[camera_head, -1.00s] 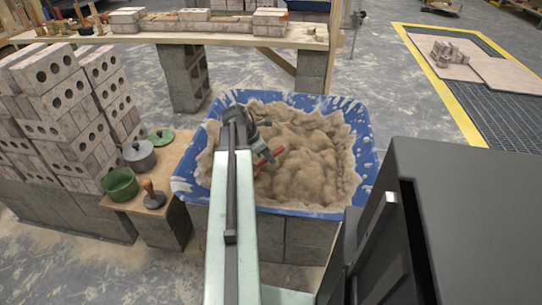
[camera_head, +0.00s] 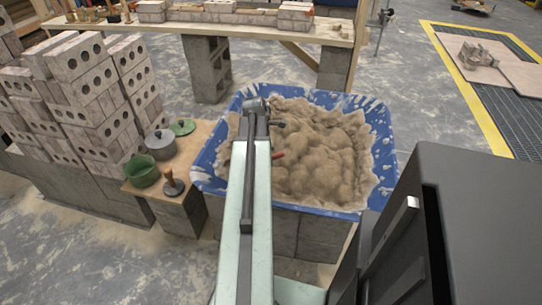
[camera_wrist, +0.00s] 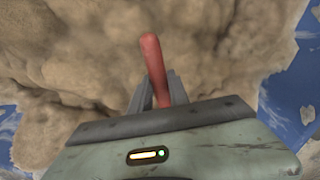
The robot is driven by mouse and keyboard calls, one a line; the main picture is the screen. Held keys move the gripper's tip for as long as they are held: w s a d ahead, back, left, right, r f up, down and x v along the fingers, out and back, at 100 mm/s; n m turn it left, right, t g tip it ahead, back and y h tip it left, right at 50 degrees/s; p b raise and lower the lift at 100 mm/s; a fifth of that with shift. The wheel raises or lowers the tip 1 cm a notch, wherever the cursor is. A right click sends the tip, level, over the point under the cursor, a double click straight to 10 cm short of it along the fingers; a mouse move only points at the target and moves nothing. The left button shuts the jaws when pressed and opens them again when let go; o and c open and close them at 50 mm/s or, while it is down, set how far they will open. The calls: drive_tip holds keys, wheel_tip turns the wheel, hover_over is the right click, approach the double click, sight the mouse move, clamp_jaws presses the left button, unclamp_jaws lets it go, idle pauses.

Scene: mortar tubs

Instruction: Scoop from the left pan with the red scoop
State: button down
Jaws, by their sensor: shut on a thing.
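A blue tub (camera_head: 384,160) full of lumpy tan mortar (camera_head: 325,150) stands on grey blocks in front of me. It is the only such pan in view. My arm reaches over its left part, and my gripper is mostly hidden behind the arm in the head view. In the wrist view my gripper (camera_wrist: 157,90) is shut on the red scoop (camera_wrist: 152,62), whose red handle sticks out past the fingers over the mortar. A small red part of the scoop also shows in the head view (camera_head: 278,155). The scoop's bowl is hidden.
Left of the tub, a low wooden stand holds a green pot (camera_head: 141,171), a grey pot (camera_head: 160,145), a green lid (camera_head: 182,127) and a wooden-handled tool (camera_head: 173,184). Stacked bricks (camera_head: 95,95) stand further left. A plank bench (camera_head: 240,28) is behind.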

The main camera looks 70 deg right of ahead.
drive_tip(key=shift+d+r+t+y+p, duration=0.15)
drive_tip(key=shift+r+t+y+p, duration=0.3)
drive_tip(key=shift+r+t, duration=0.3)
wheel_tip(320, 180, up, 10)
drive_tip(key=p, duration=1)
drive_tip(key=shift+s+d+r+t, duration=0.15)
drive_tip(key=shift+s+r+t, duration=0.1)
drive_tip(key=shift+s+t, duration=0.15)
drive_tip(key=shift+y, duration=0.25)
